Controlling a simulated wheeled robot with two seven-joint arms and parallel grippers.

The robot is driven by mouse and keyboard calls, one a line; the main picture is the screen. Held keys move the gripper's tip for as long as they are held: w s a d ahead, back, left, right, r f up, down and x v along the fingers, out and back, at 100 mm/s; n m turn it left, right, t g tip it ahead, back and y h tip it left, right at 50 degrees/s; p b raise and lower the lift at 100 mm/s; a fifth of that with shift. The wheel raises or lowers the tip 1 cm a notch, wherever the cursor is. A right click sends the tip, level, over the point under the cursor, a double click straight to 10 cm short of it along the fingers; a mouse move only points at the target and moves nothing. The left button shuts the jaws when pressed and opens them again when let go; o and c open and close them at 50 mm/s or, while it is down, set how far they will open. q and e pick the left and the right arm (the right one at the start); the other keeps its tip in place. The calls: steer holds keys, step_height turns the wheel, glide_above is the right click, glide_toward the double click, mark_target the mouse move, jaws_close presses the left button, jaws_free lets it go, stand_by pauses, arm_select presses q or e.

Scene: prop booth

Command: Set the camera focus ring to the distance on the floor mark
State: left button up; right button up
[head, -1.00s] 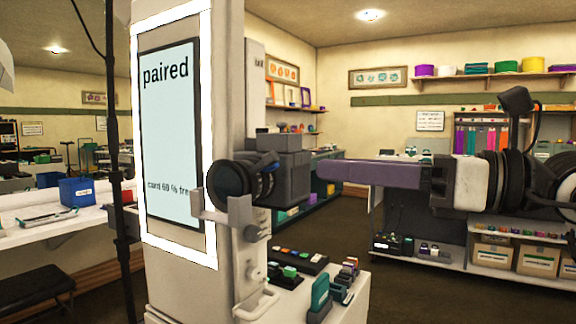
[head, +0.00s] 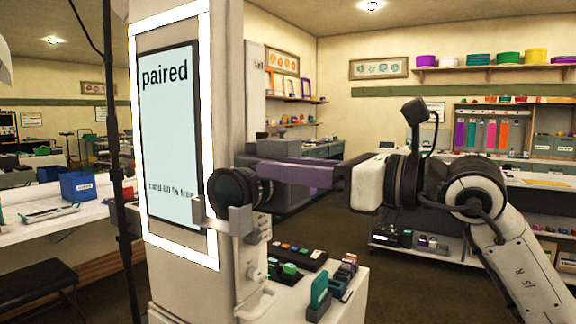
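The camera (head: 232,188), with a dark round lens barrel, sits on a pale bracket (head: 243,222) in front of a white-framed screen panel. Its ring markings are too small to read. My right gripper (head: 262,172), with long purple fingers, reaches in from the right. Its fingertips overlap the right side of the camera in the picture; I cannot tell whether they touch the ring, nor how far apart the fingers are. The fingers hide part of the camera's right side. My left gripper is not in view. I see no floor mark.
The screen (head: 168,140) reads "paired" above a smaller line about the card. Below the camera, a white stand (head: 345,290) holds small coloured items and a green stamp-like block (head: 319,291). A black pole (head: 116,150) stands left. Open floor lies behind my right arm.

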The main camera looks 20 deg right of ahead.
jaws_close()
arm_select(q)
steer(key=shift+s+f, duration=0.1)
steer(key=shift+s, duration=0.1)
